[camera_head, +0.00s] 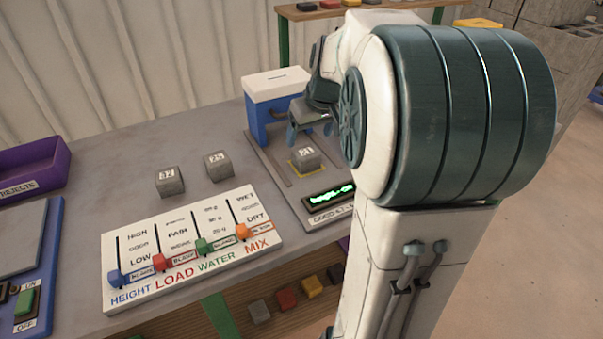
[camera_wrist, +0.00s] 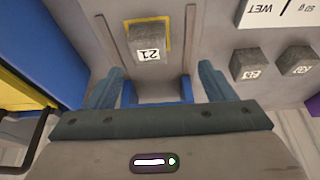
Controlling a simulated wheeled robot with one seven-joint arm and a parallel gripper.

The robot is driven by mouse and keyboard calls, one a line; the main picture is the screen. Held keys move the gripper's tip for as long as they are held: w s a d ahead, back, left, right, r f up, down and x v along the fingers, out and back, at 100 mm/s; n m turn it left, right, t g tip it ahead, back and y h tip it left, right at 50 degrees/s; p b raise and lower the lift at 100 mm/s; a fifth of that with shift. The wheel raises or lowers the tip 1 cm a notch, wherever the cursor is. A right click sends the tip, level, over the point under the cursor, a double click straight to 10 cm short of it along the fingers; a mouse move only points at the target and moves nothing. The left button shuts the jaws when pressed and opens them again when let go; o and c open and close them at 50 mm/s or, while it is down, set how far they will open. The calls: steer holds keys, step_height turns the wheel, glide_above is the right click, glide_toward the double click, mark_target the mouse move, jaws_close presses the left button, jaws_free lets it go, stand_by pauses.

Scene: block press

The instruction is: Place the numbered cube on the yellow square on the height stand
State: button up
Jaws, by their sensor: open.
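A grey numbered cube (camera_head: 306,158) sits on the yellow square (camera_head: 292,172) of the height stand (camera_head: 262,150), beside its small green-lit display (camera_head: 330,197). In the wrist view this cube (camera_wrist: 147,46) bears a label that looks like 21, and the yellow outline (camera_wrist: 166,22) shows around part of it. My gripper (camera_wrist: 153,80) is open and empty, its two fingers spread apart, with the cube beyond the fingertips and not between them. In the head view my gripper (camera_head: 310,128) is near the blue and white frame, partly hidden by my arm.
Two more grey numbered cubes, one (camera_head: 170,181) and another (camera_head: 218,165), stand on the table left of the stand. A white slider panel (camera_head: 190,250) lies in front of them. A purple rejects bin (camera_head: 35,170) is at the far left. A blue and white frame (camera_head: 275,95) rises behind the cube.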

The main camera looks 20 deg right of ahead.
steer(key=s+a+f+g, duration=0.1)
steer(key=s+a+f, duration=0.1)
steer(key=s+a, duration=0.5)
steer(key=s+a+f, duration=0.3)
steer(key=s+a, duration=0.4)
steer(key=s, duration=0.5)
steer(key=shift+s+f+g, duration=0.2)
steer(key=shift+s+g, duration=0.05)
steer(key=shift+g, duration=0.15)
